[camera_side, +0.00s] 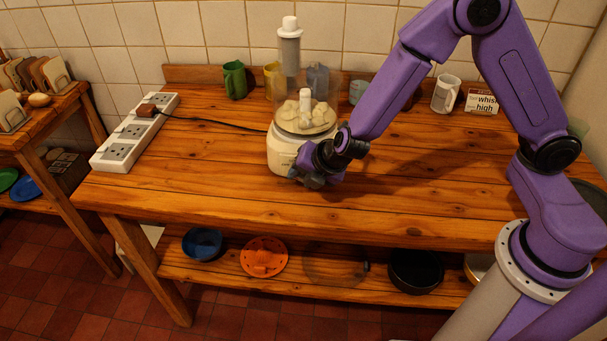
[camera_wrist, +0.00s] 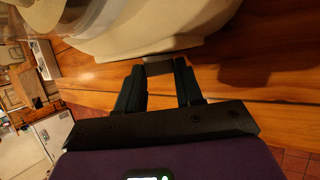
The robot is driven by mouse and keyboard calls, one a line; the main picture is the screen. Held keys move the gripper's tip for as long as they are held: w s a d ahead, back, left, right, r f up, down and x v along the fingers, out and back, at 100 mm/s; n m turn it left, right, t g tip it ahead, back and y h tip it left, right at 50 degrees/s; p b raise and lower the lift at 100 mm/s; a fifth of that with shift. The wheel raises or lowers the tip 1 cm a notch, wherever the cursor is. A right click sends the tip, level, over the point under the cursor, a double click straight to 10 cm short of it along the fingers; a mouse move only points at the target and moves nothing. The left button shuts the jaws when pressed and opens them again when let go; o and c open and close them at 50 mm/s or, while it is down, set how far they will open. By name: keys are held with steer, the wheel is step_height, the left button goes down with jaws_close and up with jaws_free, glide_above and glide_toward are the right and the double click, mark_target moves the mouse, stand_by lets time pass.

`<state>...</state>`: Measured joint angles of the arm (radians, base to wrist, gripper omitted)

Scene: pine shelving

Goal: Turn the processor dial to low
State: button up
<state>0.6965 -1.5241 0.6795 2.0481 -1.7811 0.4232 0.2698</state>
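The cream food processor (camera_side: 283,150) stands on the pine worktop, with a clear bowl of pale lumps (camera_side: 305,117) on top. My gripper (camera_side: 312,178) is at the front of its base, low over the worktop. In the wrist view my gripper (camera_wrist: 161,72) has its two dark fingers apart, with a grey dial (camera_wrist: 158,65) filling the gap between the tips. The fingers appear closed on it. The processor's base (camera_wrist: 160,28) fills the top of that view. The dial's markings and setting cannot be read. In the side view my gripper hides the dial.
A white power strip (camera_side: 134,133) with a brown plug lies at the left, its black cord running toward the processor. A green mug (camera_side: 234,80), a tall grey-white container (camera_side: 289,52), a white mug (camera_side: 445,93) and a lettered card (camera_side: 482,102) stand along the back. The front left worktop is clear.

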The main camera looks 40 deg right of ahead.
steer(key=shift+d, duration=0.1)
stand_by(0.3)
steer(key=shift+s+d+f+m+t+y, duration=0.15)
steer(key=shift+f+m+t+y, duration=0.1)
steer(key=shift+t+y, duration=0.5)
steer(key=shift+s+d+f+m+t+y, duration=0.1)
steer(key=shift+m+t+y, duration=0.15)
steer(key=shift+t+y, duration=0.45)
steer(key=shift+s+f+m+t+y, duration=0.15)
steer(key=shift+m+t+y, duration=0.5)
steer(key=shift+t, duration=0.8)
steer(key=o, duration=1.1)
steer(key=shift+c, duration=0.2)
steer(key=shift+f, duration=0.1)
steer(key=shift+n, duration=0.25)
